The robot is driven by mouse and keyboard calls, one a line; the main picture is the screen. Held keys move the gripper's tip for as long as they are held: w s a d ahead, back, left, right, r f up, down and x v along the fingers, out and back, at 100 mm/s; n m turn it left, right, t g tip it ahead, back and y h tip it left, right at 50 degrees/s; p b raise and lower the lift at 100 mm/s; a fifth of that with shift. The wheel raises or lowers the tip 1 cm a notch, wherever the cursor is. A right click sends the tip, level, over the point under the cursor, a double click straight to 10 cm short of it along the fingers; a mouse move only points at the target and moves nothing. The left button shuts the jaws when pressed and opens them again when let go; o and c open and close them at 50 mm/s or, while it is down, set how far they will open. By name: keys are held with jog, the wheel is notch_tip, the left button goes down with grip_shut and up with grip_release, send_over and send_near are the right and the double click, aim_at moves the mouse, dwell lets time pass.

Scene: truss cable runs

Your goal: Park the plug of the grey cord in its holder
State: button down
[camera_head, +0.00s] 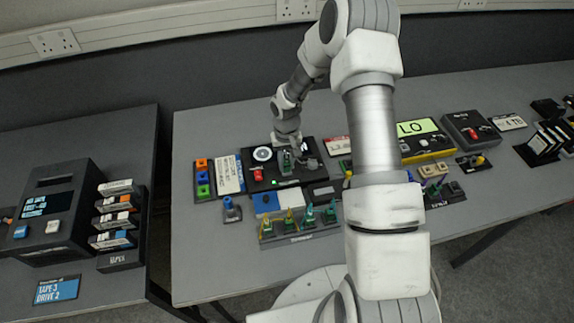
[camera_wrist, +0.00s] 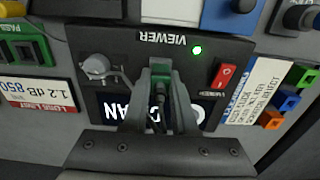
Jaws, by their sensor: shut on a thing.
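My gripper (camera_head: 288,158) is over the black viewer box (camera_head: 318,173) on the middle table. A rack (camera_head: 301,236) with yellow and teal plugs stands in front of the box. I cannot tell which holder belongs to the grey cord.
A grey round fitting (camera_wrist: 96,67) sits on the viewer box. A blue-topped part (camera_head: 231,210) stands left of the rack. A colored block strip (camera_head: 203,178) and a label card (camera_head: 228,174) lie left of the box. A yellow-edged device (camera_head: 426,143) stands to the right.

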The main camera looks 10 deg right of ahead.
jog(key=shift+r, duration=0.25)
jog(key=shift+r+p, duration=1.15)
jog(key=shift+r, duration=0.95)
jog(key=shift+d, duration=0.1)
